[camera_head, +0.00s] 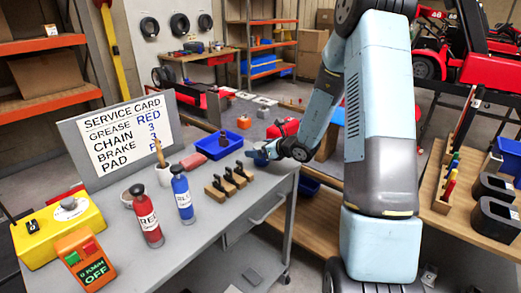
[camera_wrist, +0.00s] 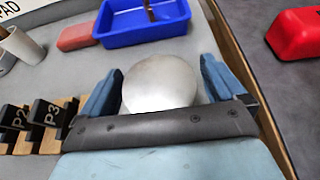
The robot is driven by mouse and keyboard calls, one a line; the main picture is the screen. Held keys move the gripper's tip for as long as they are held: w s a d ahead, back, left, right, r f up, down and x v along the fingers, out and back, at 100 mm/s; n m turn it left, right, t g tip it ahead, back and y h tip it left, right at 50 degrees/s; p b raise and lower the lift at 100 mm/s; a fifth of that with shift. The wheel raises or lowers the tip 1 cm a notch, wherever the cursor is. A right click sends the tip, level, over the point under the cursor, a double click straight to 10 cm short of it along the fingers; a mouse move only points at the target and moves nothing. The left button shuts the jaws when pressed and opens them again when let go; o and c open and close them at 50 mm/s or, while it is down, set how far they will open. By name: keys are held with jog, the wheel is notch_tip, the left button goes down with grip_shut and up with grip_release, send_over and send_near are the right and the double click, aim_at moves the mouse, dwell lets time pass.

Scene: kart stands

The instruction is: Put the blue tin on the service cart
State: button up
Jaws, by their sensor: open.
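A round tin with a silver-grey top (camera_wrist: 158,82) stands between the fingers of my gripper (camera_wrist: 160,72) in the wrist view. My gripper is open, with a blue finger on either side of the tin. In the head view my gripper (camera_head: 266,151) is low over the right edge of the grey service cart (camera_head: 215,222), and a small bluish part of the tin (camera_head: 261,159) shows beside it. The tin appears to rest on the cart top. Its side is mostly hidden, and I cannot tell whether the fingers touch it.
A blue tray (camera_head: 219,146) and a pink block (camera_head: 193,162) lie behind the tin. Black-handled blocks (camera_head: 230,181) stand to its left. Red (camera_head: 147,216) and blue (camera_head: 182,193) bottles stand farther left. A red object (camera_wrist: 295,33) is at right.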

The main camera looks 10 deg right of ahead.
jog(key=v, duration=1.1)
jog(key=s+a+r+n+g, duration=0.7)
jog(key=s+a+r+n, duration=0.45)
jog(key=s+n, duration=0.4)
jog(key=s+d+r+n+t+h, duration=0.1)
jog(key=s+d+r+n+h, duration=0.3)
jog(key=s+n, duration=0.2)
jog(key=s+d+r+n+h, duration=0.3)
jog(key=s+r+n, duration=0.2)
jog(key=s+n, duration=0.2)
jog(key=s, duration=0.2)
jog(key=shift+s+d+t+h, duration=0.4)
jog(key=shift+r, duration=0.1)
